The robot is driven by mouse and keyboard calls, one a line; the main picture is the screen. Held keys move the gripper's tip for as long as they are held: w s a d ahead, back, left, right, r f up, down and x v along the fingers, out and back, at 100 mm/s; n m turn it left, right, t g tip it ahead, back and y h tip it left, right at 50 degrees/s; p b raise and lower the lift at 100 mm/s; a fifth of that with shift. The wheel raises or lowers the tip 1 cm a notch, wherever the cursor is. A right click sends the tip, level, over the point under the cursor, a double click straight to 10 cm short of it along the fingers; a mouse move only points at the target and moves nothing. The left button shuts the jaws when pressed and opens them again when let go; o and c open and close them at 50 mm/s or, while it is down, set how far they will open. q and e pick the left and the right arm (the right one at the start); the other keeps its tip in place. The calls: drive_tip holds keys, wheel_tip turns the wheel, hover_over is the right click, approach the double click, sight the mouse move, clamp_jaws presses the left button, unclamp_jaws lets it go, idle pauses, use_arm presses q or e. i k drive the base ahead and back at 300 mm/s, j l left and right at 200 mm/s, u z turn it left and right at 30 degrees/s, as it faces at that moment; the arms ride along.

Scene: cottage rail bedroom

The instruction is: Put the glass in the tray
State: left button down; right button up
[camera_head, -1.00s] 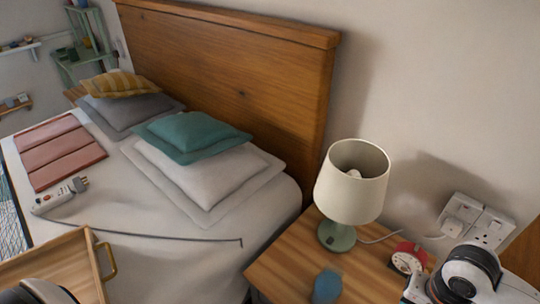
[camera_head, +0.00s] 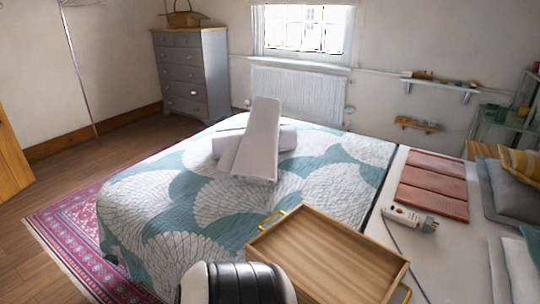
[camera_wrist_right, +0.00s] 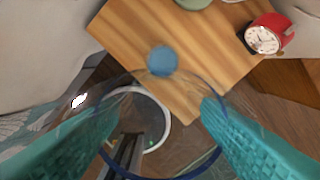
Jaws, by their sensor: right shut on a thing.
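The glass (camera_wrist_right: 182,118) is clear with a blue rim. In the right wrist view it stands between the teal fingers of my right gripper (camera_wrist_right: 165,128), which is shut on it. I look down into its open mouth, and it is held above the floor beside the nightstand. The wooden tray (camera_head: 325,262) lies on the bed at the bottom centre of the head view, with brass handles and an empty floor. Neither the glass nor my right gripper shows in the head view. My left gripper is out of view.
A power strip (camera_head: 410,218) lies beside the tray, with folded pink cloth (camera_head: 433,183) beyond. Rolled towels (camera_head: 255,148) lie on the quilt. The wrist view shows the nightstand (camera_wrist_right: 115,35), a red alarm clock (camera_wrist_right: 265,38), a round blue thing (camera_wrist_right: 163,60) and a white-rimmed round container (camera_wrist_right: 165,125) below.

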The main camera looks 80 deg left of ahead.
sight(323, 276)
drive_tip(key=j+u, duration=0.25)
drive_tip(key=u, duration=0.2)
drive_tip(key=j+u, duration=0.25)
drive_tip(key=u, duration=0.25)
drive_tip(key=i+j+u, duration=0.15)
drive_tip(key=u, duration=0.3)
drive_tip(key=i+j+u, duration=0.1)
drive_tip(key=j+u, duration=0.15)
drive_tip(key=u, duration=0.25)
